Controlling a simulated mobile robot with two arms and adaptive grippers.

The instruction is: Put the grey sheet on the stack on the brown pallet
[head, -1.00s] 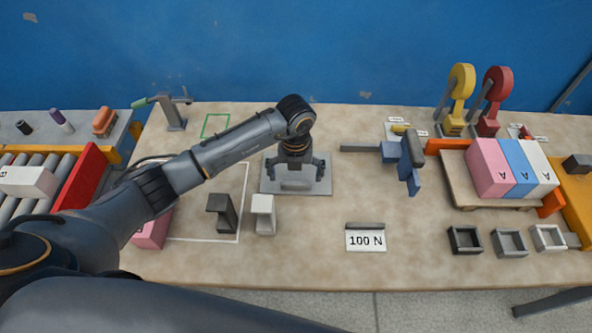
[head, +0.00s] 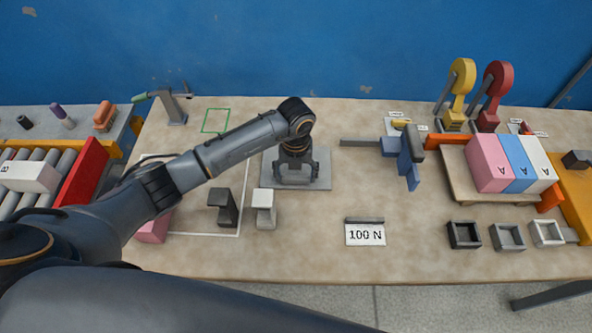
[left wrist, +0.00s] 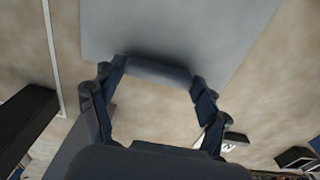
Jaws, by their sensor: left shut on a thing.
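The grey sheet (head: 325,168) lies flat near the middle of the table. It fills the top of the left wrist view (left wrist: 180,28). My left gripper (head: 296,176) points down over the sheet and is shut on its raised grey bar; the fingers sit at the bar's two ends in the left wrist view (left wrist: 152,76). The brown pallet (head: 456,178) is at the right and carries a stack (head: 516,165) of pink, blue and white parts marked A. My right gripper is not in view.
Black and white brackets (head: 264,208) stand just in front of the sheet, left of a 100 N card (head: 365,235). A blue clamp-like tool (head: 408,160) stands between sheet and pallet. Yellow and red hooks (head: 497,95) rise behind the pallet. Small open frames (head: 508,238) lie in front.

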